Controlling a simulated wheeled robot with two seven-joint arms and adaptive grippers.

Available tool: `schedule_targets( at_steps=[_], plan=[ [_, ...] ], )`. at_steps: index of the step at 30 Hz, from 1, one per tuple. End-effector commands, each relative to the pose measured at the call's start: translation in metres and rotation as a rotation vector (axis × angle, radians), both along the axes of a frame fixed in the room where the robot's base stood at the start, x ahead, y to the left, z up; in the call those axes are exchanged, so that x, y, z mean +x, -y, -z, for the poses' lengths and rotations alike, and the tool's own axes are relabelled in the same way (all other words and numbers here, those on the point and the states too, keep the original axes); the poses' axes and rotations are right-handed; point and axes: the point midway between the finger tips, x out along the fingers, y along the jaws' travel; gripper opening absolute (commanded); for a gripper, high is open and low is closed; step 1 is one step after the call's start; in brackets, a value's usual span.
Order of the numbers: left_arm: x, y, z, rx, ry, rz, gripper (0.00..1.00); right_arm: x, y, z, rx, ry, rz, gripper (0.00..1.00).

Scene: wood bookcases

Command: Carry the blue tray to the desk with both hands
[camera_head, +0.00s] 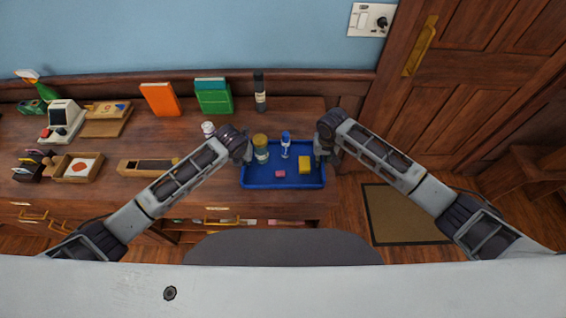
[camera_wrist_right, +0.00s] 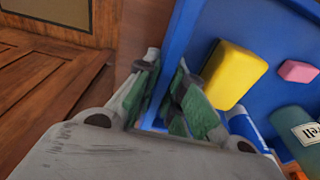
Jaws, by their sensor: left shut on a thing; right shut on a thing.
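The blue tray (camera_head: 260,184) is at the right end of the wooden desk (camera_head: 225,192) in the head view; I cannot tell whether it rests on the top or hangs just above. In it are a gold-lidded jar (camera_head: 261,150), an upright blue-and-white item (camera_head: 286,146), a pink block (camera_head: 280,173) and a yellow block (camera_head: 305,163). My left gripper (camera_head: 247,158) is shut on the tray's left wall. My right gripper (camera_head: 320,157) is shut on its right wall; the right wrist view shows the green-padded fingers (camera_wrist_right: 163,100) around the blue rim (camera_wrist_right: 177,48).
A small white bottle (camera_head: 208,129) stands left of my left gripper. Green books (camera_head: 213,97), an orange book (camera_head: 160,99) and a dark bottle (camera_head: 260,93) stand at the desk's back. A wooden box (camera_head: 147,167) lies further left. A door (camera_head: 480,90) and mat (camera_head: 400,215) are at right.

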Motion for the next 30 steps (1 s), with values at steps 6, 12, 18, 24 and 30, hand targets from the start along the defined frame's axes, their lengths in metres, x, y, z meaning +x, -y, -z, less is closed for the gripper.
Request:
schedule_targets(
  at_steps=[6,12,18,24,30],
  plan=[
    [0.0,0.0,0.0,0.0,0.0,0.0,0.0,0.0,0.0,0.0,0.0,0.0,0.0,0.0],
    [0.001,0.0,-0.001,-0.001,0.002,0.0,0.0,0.001,0.0,-0.001,0.001,0.002,0.0,0.0],
    [0.001,0.0,-0.003,-0.001,0.002,0.0,0.0,0.001,0.0,-0.003,0.001,0.002,0.0,0.0],
    [0.001,0.0,-0.009,-0.001,0.002,0.0,0.0,0.001,0.0,-0.009,0.001,0.002,0.0,0.0],
    [0.001,0.0,-0.017,-0.001,0.002,0.0,0.0,0.001,0.0,-0.016,0.001,0.002,0.0,0.0]
  ],
)
